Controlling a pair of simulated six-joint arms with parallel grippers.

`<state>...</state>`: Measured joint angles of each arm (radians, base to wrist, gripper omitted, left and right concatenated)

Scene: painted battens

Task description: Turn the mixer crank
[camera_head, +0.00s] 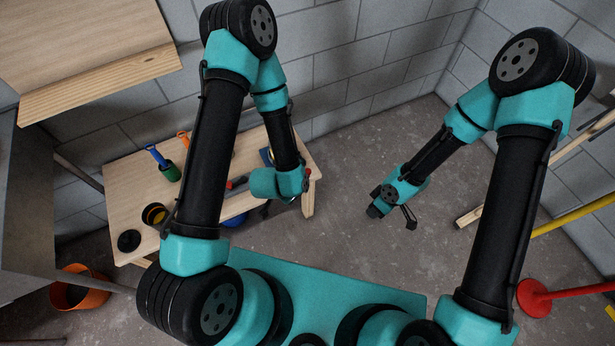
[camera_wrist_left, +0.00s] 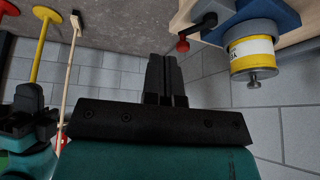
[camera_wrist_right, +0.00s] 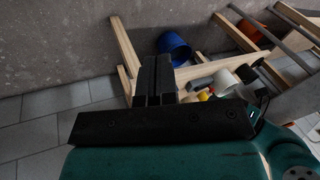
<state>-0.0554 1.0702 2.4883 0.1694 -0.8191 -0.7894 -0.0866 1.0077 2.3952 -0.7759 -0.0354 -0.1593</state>
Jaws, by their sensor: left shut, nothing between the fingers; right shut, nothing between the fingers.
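The mixer shows in the left wrist view as a can with a yellow label (camera_wrist_left: 252,52) on a blue base (camera_wrist_left: 275,18). Its dark crank (camera_wrist_left: 203,24) carries a red knob (camera_wrist_left: 183,45). In the head view only a bit of the blue base (camera_head: 266,156) shows at the bench's right end, beside my left forearm. My left gripper (camera_wrist_left: 165,60) is shut and empty, apart from the knob; my left wrist hides it in the head view. My right gripper (camera_head: 375,210) is shut and empty over open floor, away from the bench; its fingers show in the right wrist view (camera_wrist_right: 155,62).
The wooden bench (camera_head: 128,190) holds a green-and-blue tool (camera_head: 163,163), a black-and-yellow cup (camera_head: 154,214) and a black disc (camera_head: 129,240). An orange bucket (camera_head: 82,290) stands at left. A blue bin (camera_wrist_right: 174,46) is under the bench.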

